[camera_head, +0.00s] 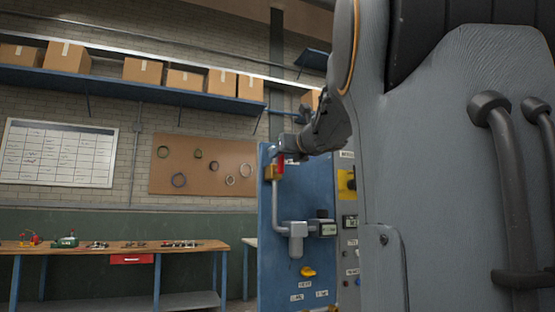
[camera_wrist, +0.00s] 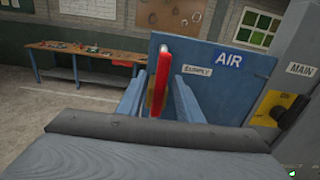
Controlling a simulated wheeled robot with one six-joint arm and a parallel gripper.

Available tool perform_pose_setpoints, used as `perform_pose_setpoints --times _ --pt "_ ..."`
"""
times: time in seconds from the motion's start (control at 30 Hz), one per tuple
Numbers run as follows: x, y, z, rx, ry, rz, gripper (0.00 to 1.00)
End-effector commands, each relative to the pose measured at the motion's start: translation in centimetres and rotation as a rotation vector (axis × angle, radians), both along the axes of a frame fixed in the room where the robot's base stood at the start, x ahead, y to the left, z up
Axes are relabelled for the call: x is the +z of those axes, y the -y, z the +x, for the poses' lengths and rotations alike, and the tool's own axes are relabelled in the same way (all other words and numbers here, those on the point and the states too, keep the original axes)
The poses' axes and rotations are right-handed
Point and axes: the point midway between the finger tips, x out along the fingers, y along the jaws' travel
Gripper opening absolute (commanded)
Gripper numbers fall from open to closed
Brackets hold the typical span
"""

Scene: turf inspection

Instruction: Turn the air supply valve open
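The air supply valve has a red lever handle (camera_wrist: 162,75), which points toward the camera between my gripper's fingers in the wrist view. In the head view the red handle (camera_head: 281,163) shows beside the brass valve body (camera_head: 271,173), at the upper left of the blue panel (camera_head: 270,225). My gripper (camera_wrist: 160,88) is open, with one finger on each side of the handle. Contact cannot be made out. In the head view my gripper (camera_head: 287,146) is at the handle, partly hiding it.
An AIR label (camera_wrist: 229,60) and a SUPPLY label (camera_wrist: 197,70) are on the panel. A grey panel to the right carries a yellow and black MAIN switch (camera_wrist: 272,108). A workbench (camera_head: 110,247) stands left.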

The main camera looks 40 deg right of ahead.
Motion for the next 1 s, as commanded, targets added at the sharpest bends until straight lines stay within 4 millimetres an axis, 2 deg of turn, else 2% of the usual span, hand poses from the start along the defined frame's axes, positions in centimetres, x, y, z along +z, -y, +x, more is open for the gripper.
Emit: perform_pose_setpoints --times 0.1,0.27,1.0 --pt "0.0 -0.3 -1.6 -0.001 0.000 -0.001 0.33" --pt "0.0 -0.6 -2.6 0.000 -0.001 0.000 0.33" --pt "-0.1 -0.9 -2.6 0.004 -0.001 0.000 0.33"
